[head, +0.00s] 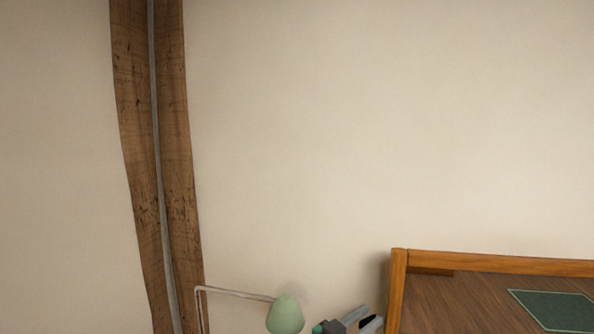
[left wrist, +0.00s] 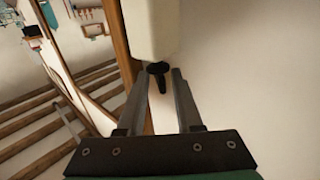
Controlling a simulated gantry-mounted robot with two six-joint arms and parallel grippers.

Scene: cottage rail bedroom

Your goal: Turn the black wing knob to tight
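The black wing knob (left wrist: 158,70) shows in the left wrist view, on the end of a cream-coloured part (left wrist: 149,28). One wing of it points down toward my gripper. My left gripper (left wrist: 160,76) is open, with a finger on each side of the knob near the fingertips. Gaps show on both sides, and I cannot tell how deep the knob sits between them. In the head view my left gripper (head: 371,321) is at the bottom edge, and the knob is not seen there. My right gripper is in neither view.
A pale green lamp (head: 285,315) stands left of my gripper in the head view. A wood-framed panel (head: 450,300) with a dark green patch (head: 556,310) is to the right. A wooden corner beam (head: 180,160) rises at left. The wall between is bare.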

